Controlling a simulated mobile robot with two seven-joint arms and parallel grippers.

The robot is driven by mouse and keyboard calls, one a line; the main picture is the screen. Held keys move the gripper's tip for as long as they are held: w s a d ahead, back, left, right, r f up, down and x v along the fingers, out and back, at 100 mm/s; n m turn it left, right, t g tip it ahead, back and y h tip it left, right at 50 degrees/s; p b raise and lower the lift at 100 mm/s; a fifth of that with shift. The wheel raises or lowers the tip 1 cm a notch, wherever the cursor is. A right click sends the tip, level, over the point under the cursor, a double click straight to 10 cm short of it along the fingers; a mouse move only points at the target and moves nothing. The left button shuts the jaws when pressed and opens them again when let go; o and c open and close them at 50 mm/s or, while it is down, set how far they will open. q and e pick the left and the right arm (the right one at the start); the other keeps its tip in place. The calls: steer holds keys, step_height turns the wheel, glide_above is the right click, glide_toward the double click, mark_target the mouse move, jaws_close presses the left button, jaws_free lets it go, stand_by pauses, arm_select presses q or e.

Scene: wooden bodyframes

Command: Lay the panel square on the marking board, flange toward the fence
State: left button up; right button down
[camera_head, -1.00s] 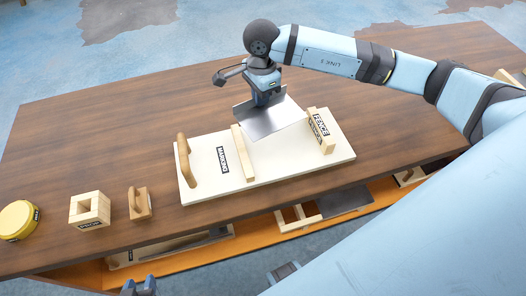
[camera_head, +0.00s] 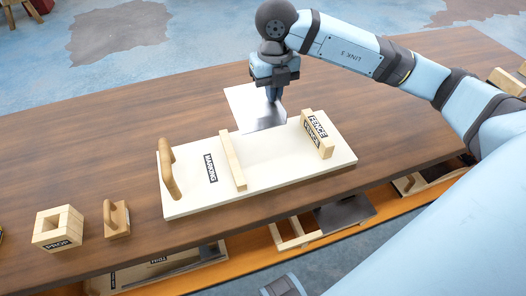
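My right gripper (camera_head: 272,94) is shut on the thin metal panel (camera_head: 246,105) and holds it at the far side of the marking board (camera_head: 200,201). The panel's near edge appears at the board's far edge; its height above the table and its flange are hard to tell. The cream board lies flat, with a MARKING label at its left. The wooden fence block (camera_head: 318,135), labelled FENCE, stands near the board's right end. A wooden strip (camera_head: 233,161) crosses the board's middle.
A wooden handle (camera_head: 168,170) stands at the board's left end. A wooden PROP block (camera_head: 58,228) and a small handled block (camera_head: 117,218) stand left on the brown table (camera_head: 110,130). Below the near edge, a shelf (camera_head: 265,241) holds frames and panels. The table's far left is clear.

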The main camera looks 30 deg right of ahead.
glide_above(271, 151)
step_height(271, 151, down, 14)
steer(key=shift+b, duration=0.3)
step_height(271, 151, down, 4)
steer(key=shift+f, duration=0.1)
steer(key=shift+f, duration=0.1)
steer(key=c, duration=1.4)
jaws_free()
steer(key=shift+o, duration=0.2)
step_height(271, 151, up, 12)
